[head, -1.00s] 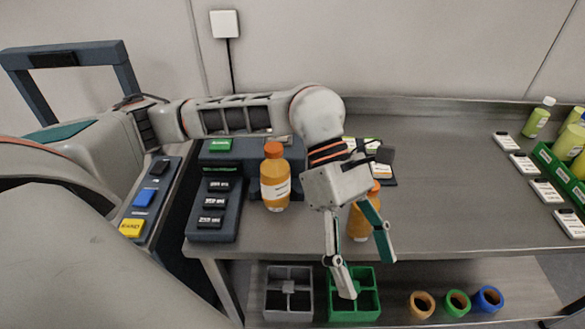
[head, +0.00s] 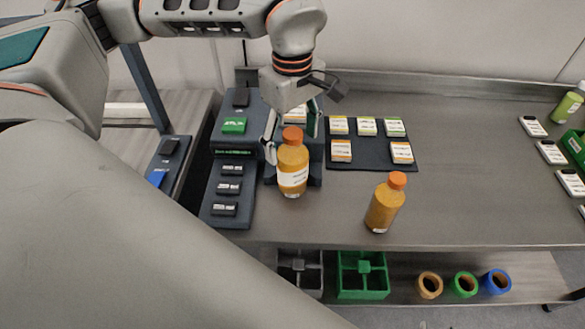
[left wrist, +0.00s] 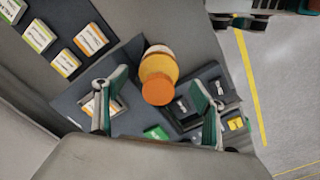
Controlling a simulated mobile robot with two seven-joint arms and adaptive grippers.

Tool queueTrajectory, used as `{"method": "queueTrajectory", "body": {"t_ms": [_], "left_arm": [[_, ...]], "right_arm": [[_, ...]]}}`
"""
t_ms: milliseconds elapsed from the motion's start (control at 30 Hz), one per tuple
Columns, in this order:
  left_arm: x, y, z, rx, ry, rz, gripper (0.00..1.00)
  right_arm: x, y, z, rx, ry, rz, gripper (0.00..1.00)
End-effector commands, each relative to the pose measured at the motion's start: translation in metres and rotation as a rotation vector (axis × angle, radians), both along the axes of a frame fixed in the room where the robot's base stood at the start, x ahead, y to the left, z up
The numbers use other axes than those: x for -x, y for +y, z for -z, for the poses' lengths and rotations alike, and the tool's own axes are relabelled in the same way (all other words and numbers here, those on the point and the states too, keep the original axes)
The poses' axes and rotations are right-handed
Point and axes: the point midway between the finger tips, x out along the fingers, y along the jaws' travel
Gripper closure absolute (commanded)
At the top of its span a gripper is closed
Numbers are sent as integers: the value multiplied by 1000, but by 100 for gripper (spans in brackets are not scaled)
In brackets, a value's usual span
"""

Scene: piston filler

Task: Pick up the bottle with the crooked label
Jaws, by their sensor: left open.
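An orange bottle (head: 293,160) with an orange cap stands upright at the front of the dark filler station. Its white label looks slanted. My left gripper (head: 291,142) is open at this bottle, with one finger on either side of it in the head view. In the left wrist view the bottle (left wrist: 159,66) shows cap-on between the open fingers (left wrist: 158,82); I cannot tell whether they touch it. A second orange bottle (head: 384,207) stands apart to the right, with only a bit of white low on its side. My right gripper is not in view.
A dark mat (head: 372,155) with several labelled cards lies behind the bottles. A dark button panel (head: 229,200) is left of the first bottle. Bins (head: 362,275) and coloured rings are on the lower shelf. The right-hand tabletop is largely clear.

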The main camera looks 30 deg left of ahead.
Motion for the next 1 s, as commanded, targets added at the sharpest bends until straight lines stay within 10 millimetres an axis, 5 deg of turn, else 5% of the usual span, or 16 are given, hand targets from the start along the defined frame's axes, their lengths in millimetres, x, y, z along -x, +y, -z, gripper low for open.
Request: {"method": "queueTrajectory", "body": {"t_ms": [233,533,800,1000], "left_arm": [[-1,0,33,0,4,0,31],[-2,0,38,1,1,0,31],[-2,0,38,1,2,-1,98],[-2,0,37,1,-1,0,100]], "right_arm": [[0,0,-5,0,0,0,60],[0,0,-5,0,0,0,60],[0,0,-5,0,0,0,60],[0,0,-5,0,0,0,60]]}}
